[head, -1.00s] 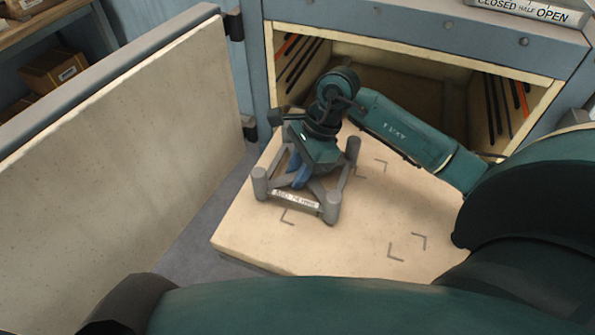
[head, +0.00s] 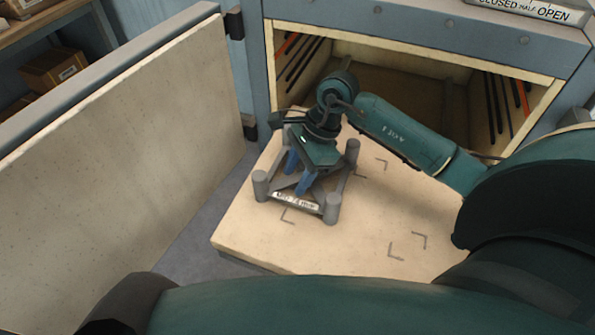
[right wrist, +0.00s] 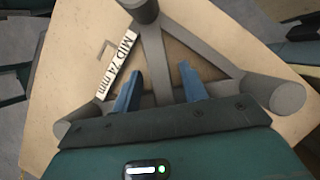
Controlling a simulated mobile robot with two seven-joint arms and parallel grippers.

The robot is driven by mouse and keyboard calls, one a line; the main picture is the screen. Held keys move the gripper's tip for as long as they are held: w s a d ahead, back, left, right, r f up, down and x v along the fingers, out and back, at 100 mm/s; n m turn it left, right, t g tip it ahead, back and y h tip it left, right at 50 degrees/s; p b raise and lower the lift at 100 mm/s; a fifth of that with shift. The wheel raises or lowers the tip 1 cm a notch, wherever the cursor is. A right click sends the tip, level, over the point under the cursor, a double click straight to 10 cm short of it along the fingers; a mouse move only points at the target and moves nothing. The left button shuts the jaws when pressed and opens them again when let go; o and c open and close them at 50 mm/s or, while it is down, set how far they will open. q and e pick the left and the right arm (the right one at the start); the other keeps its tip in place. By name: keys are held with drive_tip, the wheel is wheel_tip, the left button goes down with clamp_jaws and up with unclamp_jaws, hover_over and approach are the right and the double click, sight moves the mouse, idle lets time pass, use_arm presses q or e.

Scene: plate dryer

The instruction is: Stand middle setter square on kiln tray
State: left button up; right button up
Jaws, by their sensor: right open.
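The middle setter (head: 324,200), a grey frame with round corner posts, stands upright on the left part of the pale kiln tray (head: 350,240). Its white label, reading MID 74 mm, shows in the right wrist view (right wrist: 117,68). Dark corner marks lie on the tray, one just in front of the setter. My right gripper (head: 298,172) is low over the setter's middle. Its two blue fingers are spread apart, with a setter bar between or under them (right wrist: 160,75); I cannot tell whether they touch it. My left gripper is not in view.
The kiln opening (head: 400,75) is behind the tray, with dark and orange rods along its sides. The open kiln door (head: 120,150) stands close on the left. The tray's right part has more corner marks (head: 420,240) and is clear.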

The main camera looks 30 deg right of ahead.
drive_tip(key=b+v, duration=0.1)
drive_tip(key=v, duration=1.1)
drive_tip(key=shift+s, duration=0.1)
